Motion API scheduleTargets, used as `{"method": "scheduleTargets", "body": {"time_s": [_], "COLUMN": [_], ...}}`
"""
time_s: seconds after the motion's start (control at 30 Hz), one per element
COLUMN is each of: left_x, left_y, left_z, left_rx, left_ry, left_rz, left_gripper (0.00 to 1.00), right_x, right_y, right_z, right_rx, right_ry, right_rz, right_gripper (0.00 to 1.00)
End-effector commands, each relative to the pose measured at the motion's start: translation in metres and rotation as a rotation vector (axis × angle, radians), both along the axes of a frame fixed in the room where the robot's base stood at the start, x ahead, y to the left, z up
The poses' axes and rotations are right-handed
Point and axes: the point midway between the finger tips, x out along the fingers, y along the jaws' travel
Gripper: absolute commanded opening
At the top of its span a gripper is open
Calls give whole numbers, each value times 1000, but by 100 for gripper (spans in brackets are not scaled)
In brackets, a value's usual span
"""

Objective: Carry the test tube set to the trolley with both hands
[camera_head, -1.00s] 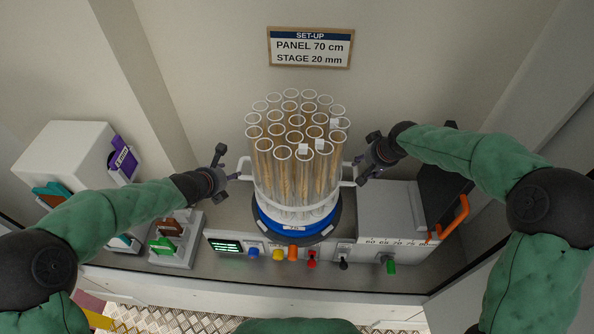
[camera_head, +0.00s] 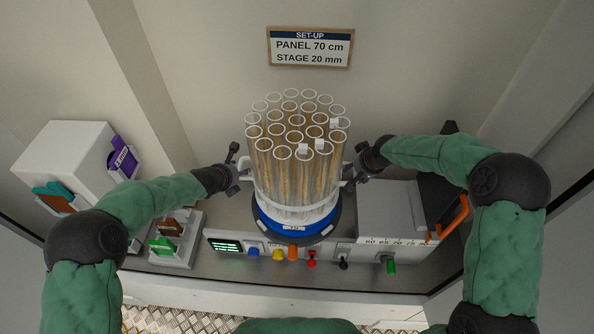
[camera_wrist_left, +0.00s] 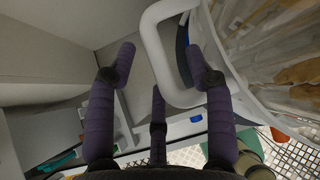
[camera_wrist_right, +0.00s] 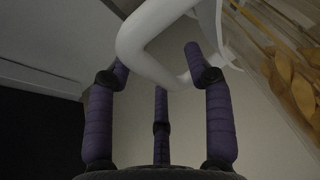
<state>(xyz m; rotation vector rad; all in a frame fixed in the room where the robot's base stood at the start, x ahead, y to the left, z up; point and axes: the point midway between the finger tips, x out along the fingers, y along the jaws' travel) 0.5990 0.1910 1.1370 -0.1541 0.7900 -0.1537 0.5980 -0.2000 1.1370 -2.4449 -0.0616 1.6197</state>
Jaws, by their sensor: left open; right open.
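The test tube set (camera_head: 296,165) is a round cluster of clear tubes with wheat ears inside, in a white rack with a handle on each side. It stands upright on a blue-rimmed round stage (camera_head: 296,234). My left gripper (camera_head: 238,167) is open at the left handle; in the left wrist view the white handle (camera_wrist_left: 153,45) reaches between its spread fingers. My right gripper (camera_head: 354,171) is open at the right handle; in the right wrist view that handle (camera_wrist_right: 135,42) lies across and between the fingers. Contact cannot be told. No trolley is recognisable.
A machine with coloured knobs (camera_head: 292,253) lies in front of the stage. A white box (camera_head: 65,150) and a small rack (camera_head: 172,240) stand at left. A sign (camera_head: 310,46) hangs on the wall behind.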

Motion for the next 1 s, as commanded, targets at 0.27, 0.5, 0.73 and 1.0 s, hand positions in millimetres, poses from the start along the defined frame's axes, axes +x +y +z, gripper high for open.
{"method": "scheduleTargets", "body": {"time_s": [0.27,0.5,0.73,1.0], "left_x": [0,0,1,1], "left_y": [0,0,1,1], "left_z": [0,0,4,11], "left_rx": [0,0,0,1], "left_ry": [0,0,-6,-6], "left_rz": [0,0,0,0], "left_gripper": [13,0,0,0], "right_x": [0,0,2,2], "right_y": [0,0,-1,-1], "right_z": [0,0,3,11], "right_rx": [0,0,0,-1], "right_ry": [0,0,-6,-7], "right_rz": [0,0,-1,-1], "right_gripper": [13,0,0,0]}}
